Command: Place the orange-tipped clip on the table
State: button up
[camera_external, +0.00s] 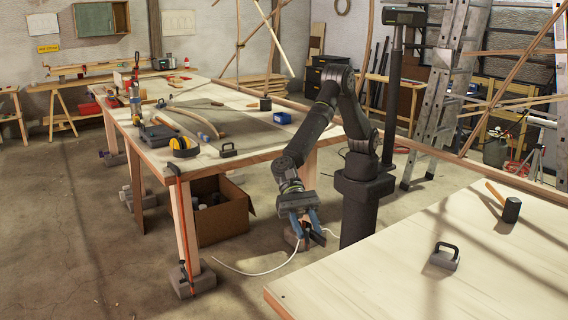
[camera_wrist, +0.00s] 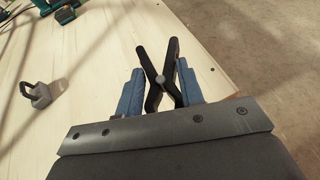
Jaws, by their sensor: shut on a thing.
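My gripper (camera_external: 307,226) hangs low in the gap between two tables in the external view. Its blue fingers are shut on a black spring clip (camera_wrist: 163,76) with a grey pivot. In the wrist view the clip forms an X between the fingers (camera_wrist: 160,93), its crossed arms pointing away from the gripper. Orange tips cannot be made out clearly in the wrist view; a small reddish patch shows by the fingers in the external view. The pale wooden table top (camera_wrist: 110,65) lies beyond the clip in the wrist view, with its edge just right of it.
A grey handled block (camera_wrist: 37,93) stands on the table top, left of the clip. The left table (camera_external: 262,143) carries tools and laths; the right table (camera_external: 400,290) bears a handled block (camera_external: 445,257) and a mallet (camera_external: 510,208). A cardboard box (camera_external: 225,223) stands under the left table.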

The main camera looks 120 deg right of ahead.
jog(key=s+a+n+g, duration=0.1)
jog(key=s+a, duration=0.3)
jog(key=a, duration=0.2)
jog(key=s+a+g, duration=0.1)
jog(key=s+a, duration=0.2)
jog(key=a, duration=0.3)
send_over(396, 299)
jog(key=f, duration=0.6)
jog(key=shift+d+f, duration=0.2)
jog(key=shift+f, duration=0.1)
jog(key=shift+a+f, duration=0.15)
jog(key=shift+f, duration=1.95)
jog(key=shift+f, duration=0.15)
jog(key=o, duration=1.1)
